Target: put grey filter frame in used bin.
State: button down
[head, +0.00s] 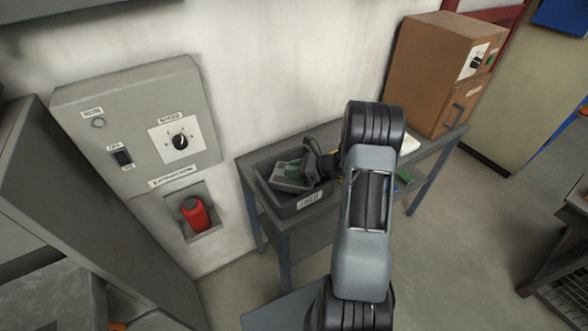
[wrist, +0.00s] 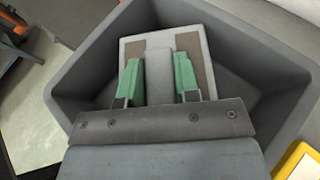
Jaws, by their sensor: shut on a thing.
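The grey filter frame (wrist: 192,50) shows in the wrist view as a pale grey square piece with brownish panels, inside the dark used bin (wrist: 92,62). My gripper (wrist: 159,72) has green fingers shut on a raised grey middle part of the frame. In the head view the labelled bin (head: 275,203) stands on the grey table. The frame (head: 290,184) is over its inside, partly hidden by my gripper (head: 300,171). I cannot tell whether the frame touches the bin floor.
A yellow-edged item (wrist: 297,160) lies beside the bin. A brown cabinet (head: 425,70) stands at the table's right end. A grey control box (head: 140,125) with a knob and a red extinguisher (head: 195,214) are at the left wall. Open floor (head: 445,240) lies to the right.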

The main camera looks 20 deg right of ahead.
jog(key=shift+f, duration=0.1)
jog(key=shift+f+b, duration=0.5)
jog(key=shift+b, duration=0.1)
jog(key=shift+f, duration=0.1)
jog(key=c, duration=0.8)
grip_release()
jog(key=shift+c, duration=0.2)
